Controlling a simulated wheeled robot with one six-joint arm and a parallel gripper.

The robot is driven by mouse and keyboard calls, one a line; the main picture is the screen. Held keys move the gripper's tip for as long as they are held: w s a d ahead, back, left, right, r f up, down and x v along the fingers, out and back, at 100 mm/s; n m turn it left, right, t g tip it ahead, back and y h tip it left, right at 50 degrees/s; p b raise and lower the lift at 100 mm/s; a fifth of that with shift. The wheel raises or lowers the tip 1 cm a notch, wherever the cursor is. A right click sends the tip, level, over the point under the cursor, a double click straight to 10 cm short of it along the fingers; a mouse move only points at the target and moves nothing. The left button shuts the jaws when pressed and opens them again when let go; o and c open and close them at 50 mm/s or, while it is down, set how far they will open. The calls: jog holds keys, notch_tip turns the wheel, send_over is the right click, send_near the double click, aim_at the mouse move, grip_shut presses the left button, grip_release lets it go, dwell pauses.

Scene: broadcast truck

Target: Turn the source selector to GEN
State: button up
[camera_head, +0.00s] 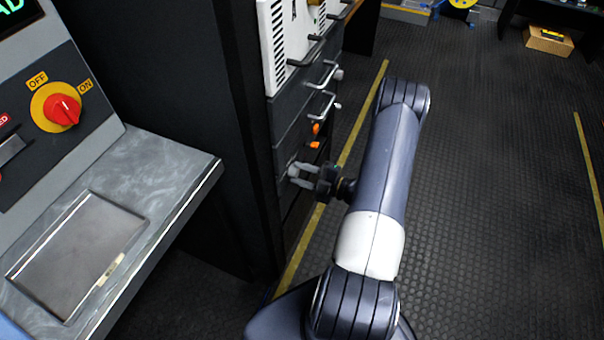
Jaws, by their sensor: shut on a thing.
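My gripper (297,174) is at the front of the black rack (262,150), low on its face. Its two pale fingers point left and are shut on a small knob on the lower panel, which I take to be the source selector. The fingers and the steep side angle hide most of the knob. I cannot read any GEN marking or tell which way the knob points. Orange controls (315,135) sit on the panel just above my gripper.
Metal handles (322,105) stick out from the rack above my gripper. At left is a grey console with a red OFF/ON rotary switch (62,110) and a metal ledge (165,160). The dark floor (490,180) to the right is clear. A cardboard box (548,40) lies far back.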

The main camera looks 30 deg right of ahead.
jog(key=o, duration=1)
jog(key=v, duration=1.1)
jog(key=shift+w, duration=0.1)
jog(key=x, duration=1.1)
